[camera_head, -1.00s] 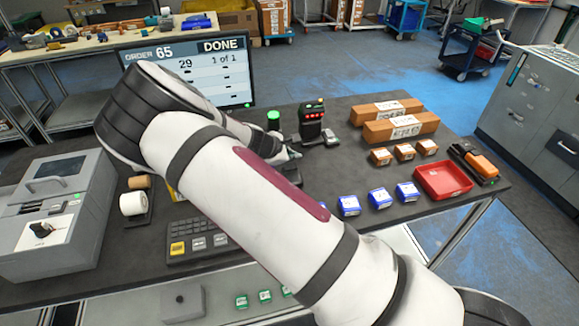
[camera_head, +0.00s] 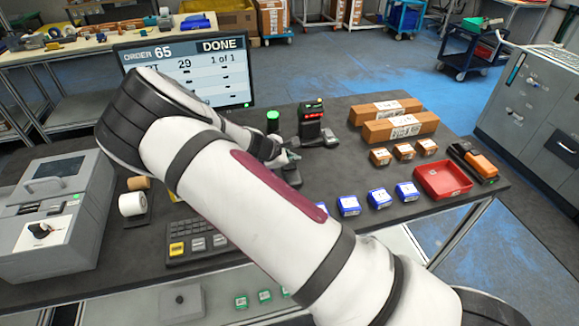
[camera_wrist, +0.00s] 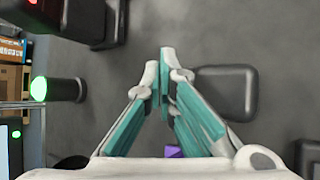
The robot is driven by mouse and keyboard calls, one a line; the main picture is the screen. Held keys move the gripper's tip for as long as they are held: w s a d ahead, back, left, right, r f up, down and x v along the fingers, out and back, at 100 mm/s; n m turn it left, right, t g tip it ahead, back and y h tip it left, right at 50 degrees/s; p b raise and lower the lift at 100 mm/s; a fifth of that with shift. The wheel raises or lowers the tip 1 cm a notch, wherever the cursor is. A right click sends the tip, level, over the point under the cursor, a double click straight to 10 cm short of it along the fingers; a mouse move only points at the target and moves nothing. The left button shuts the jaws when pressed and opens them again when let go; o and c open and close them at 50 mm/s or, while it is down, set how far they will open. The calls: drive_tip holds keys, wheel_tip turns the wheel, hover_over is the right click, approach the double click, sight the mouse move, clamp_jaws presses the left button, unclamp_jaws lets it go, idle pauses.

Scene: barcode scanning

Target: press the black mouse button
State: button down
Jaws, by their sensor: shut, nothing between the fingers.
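The black mouse (camera_wrist: 226,90) lies on the dark table as a rounded block to the right of my fingertips in the wrist view. In the head view the mouse (camera_head: 291,175) shows in part just past my arm, below my gripper (camera_head: 292,157). My gripper (camera_wrist: 161,64) is shut and empty, its teal fingers meeting at the tips. The fingertips look beside the mouse, with a gap to it in the wrist view; their height above the table is hard to tell.
A green-lit cylinder (camera_wrist: 58,90) and a scanner stand (camera_head: 312,122) are close by. The monitor (camera_head: 190,70) reads DONE. A keypad (camera_head: 195,241), blue boxes (camera_head: 378,198), orange boxes (camera_head: 404,151), cartons (camera_head: 400,126) and a red tray (camera_head: 420,190) share the table.

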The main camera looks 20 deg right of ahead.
sight(291, 168)
drive_tip(key=shift+f, duration=0.1)
idle(0.6)
drive_tip(key=shift+f, duration=0.35)
drive_tip(key=shift+f, duration=0.55)
idle(0.8)
drive_tip(key=shift+r, duration=1)
drive_tip(key=shift+r+p, duration=0.85)
drive_tip(key=shift+r, duration=1.65)
